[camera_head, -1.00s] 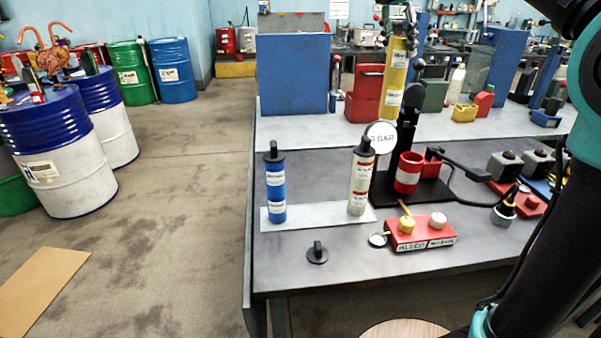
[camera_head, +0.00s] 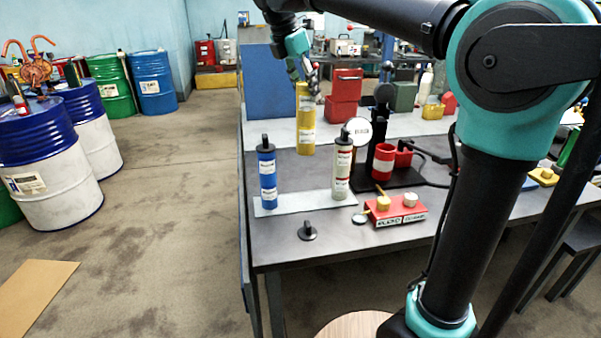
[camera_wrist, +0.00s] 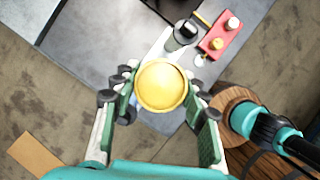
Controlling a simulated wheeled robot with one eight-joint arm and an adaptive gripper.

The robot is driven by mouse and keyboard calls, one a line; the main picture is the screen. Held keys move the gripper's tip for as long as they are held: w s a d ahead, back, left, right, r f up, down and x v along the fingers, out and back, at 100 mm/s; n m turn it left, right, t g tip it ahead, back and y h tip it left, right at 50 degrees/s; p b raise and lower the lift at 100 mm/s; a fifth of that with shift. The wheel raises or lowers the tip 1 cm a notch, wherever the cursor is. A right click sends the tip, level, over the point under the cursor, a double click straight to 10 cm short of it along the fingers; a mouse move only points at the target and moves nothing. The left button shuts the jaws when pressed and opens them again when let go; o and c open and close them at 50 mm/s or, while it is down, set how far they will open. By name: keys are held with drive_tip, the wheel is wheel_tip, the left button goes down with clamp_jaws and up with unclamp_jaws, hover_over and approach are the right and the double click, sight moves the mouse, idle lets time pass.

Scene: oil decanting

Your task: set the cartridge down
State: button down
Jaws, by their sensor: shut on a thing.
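The yellow cartridge (camera_head: 305,125) with white labels is upright in my gripper (camera_head: 306,78), which is shut around its upper part. In the wrist view my gripper (camera_wrist: 160,97) has its fingers on both sides of the round yellow end of the cartridge (camera_wrist: 160,84). The cartridge appears held up in the air, with its lower end free. A blue cartridge (camera_head: 268,180) and a whitish cartridge (camera_head: 342,170) stand upright on a pale strip (camera_head: 303,198) on the table. Between them the strip is bare. In the wrist view the held cartridge hides most of what lies below.
A black knobbed cap (camera_head: 307,232) lies on the grey table (camera_head: 370,251) near its front edge. To the right are a red block with knobs (camera_head: 395,212), a red cup (camera_head: 383,163) on a black stand and a round white disc (camera_head: 358,131). Red cans (camera_head: 344,97) stand behind.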

sight(306, 150)
wheel_tip(306, 150, down, 18)
drive_tip(key=shift+r, duration=0.25)
drive_tip(key=shift+f, duration=0.1)
drive_tip(key=c, duration=0.8)
unclamp_jaws()
drive_tip(key=shift+c, duration=0.2)
drive_tip(key=v, duration=1.2)
